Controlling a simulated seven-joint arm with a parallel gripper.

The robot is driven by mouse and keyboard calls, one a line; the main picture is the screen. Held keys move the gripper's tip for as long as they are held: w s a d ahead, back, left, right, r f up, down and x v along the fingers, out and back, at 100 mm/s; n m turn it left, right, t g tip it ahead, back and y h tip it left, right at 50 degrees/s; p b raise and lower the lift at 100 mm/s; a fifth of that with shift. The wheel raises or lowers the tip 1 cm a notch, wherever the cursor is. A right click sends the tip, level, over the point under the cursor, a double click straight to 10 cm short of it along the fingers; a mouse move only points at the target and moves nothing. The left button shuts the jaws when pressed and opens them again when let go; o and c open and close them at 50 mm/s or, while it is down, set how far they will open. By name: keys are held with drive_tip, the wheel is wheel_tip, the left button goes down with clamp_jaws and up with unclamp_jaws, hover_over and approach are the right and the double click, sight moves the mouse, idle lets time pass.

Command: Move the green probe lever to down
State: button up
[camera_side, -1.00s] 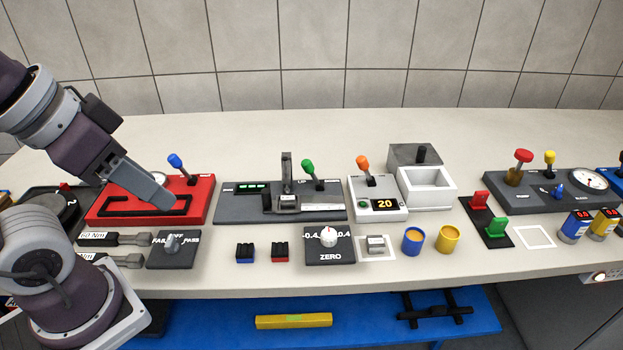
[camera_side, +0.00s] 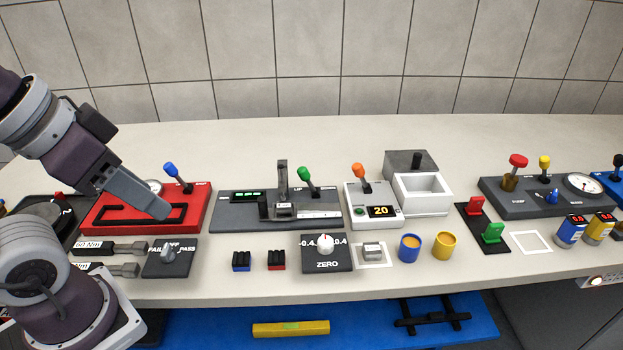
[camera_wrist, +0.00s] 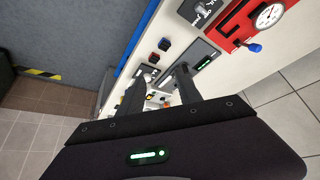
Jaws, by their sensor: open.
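The green probe lever (camera_side: 304,174) stands on the dark grey gauge panel (camera_side: 232,211) in the middle of the bench, its knob tilted up and to the left in the side view. My gripper (camera_side: 165,210) is over the red panel at the left, well to the left of the lever and apart from it. In the wrist view its two fingers (camera_wrist: 160,88) are spread with nothing held between them. The gauge panel also shows in the wrist view (camera_wrist: 203,62), partly behind a finger; I cannot make out the green lever there.
The red panel (camera_side: 203,207) with a blue lever (camera_side: 171,170) lies under my gripper. An orange lever (camera_side: 358,171) on a white box (camera_side: 360,217) stands right of the green one. Small blocks, a zero dial (camera_side: 325,243) and cups stand in front. Bench behind the panels is clear.

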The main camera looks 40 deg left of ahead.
drive_tip(key=shift+o, duration=0.5)
drive_tip(key=w+a+r+m+g, duration=0.1)
drive_tip(key=w+r+m, duration=0.25)
drive_tip(key=w, duration=0.75)
drive_tip(key=m+g, duration=0.4)
drive_tip(key=m, duration=0.3)
hover_over(301, 169)
drive_tip(key=s, duration=0.2)
wheel_tip(301, 169, down, 12)
drive_tip(key=shift+y, duration=0.3)
drive_tip(key=f, duration=0.2)
drive_tip(key=w+f, duration=0.1)
drive_tip(key=f, duration=0.2)
drive_tip(key=w+f, duration=0.1)
drive_tip(key=f, duration=0.2)
drive_tip(key=shift+f, duration=0.5)
clamp_jaws()
